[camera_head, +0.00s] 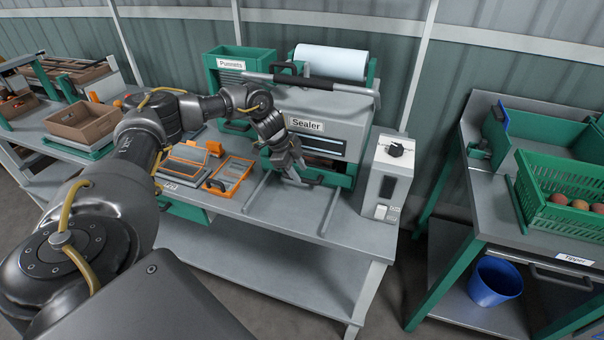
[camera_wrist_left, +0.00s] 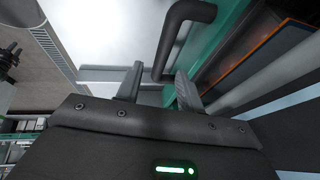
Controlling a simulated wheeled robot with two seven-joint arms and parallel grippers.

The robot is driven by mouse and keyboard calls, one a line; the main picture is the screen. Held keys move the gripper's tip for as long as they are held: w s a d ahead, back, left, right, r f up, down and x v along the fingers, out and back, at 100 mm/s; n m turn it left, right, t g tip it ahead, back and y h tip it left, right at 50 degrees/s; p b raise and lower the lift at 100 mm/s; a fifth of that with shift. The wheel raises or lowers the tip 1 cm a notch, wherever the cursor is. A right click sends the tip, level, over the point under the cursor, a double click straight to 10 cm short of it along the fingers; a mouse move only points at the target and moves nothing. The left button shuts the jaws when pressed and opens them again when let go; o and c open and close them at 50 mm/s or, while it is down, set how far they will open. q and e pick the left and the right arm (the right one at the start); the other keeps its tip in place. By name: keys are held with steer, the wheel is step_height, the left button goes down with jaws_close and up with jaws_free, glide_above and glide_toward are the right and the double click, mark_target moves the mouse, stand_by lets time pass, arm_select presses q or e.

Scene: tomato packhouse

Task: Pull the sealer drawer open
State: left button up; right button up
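The sealer (camera_head: 322,107) is a grey and green machine on the bench, with a "Sealer" label on its front. Its drawer (camera_head: 339,179) is low at the front, mostly inside the housing, with a dark handle (camera_head: 315,181). My left gripper (camera_head: 296,172) is at the left of the drawer front, pointing down. In the left wrist view its two fingers (camera_wrist_left: 158,88) are apart, and a dark bent bar, which looks like the handle (camera_wrist_left: 185,28), reaches down between them. I cannot tell whether they touch it. My right gripper is not in view.
Two grey rails (camera_head: 328,212) run forward on the bench before the sealer. A control box (camera_head: 385,180) with a black knob stands right of it. Orange-framed trays (camera_head: 230,175) lie to the left. A separate table at right carries a green crate (camera_head: 537,205).

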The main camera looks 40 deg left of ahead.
arm_select(q)
steer(key=shift+x, duration=1.4)
steer(key=shift+c, duration=0.4)
jaws_close()
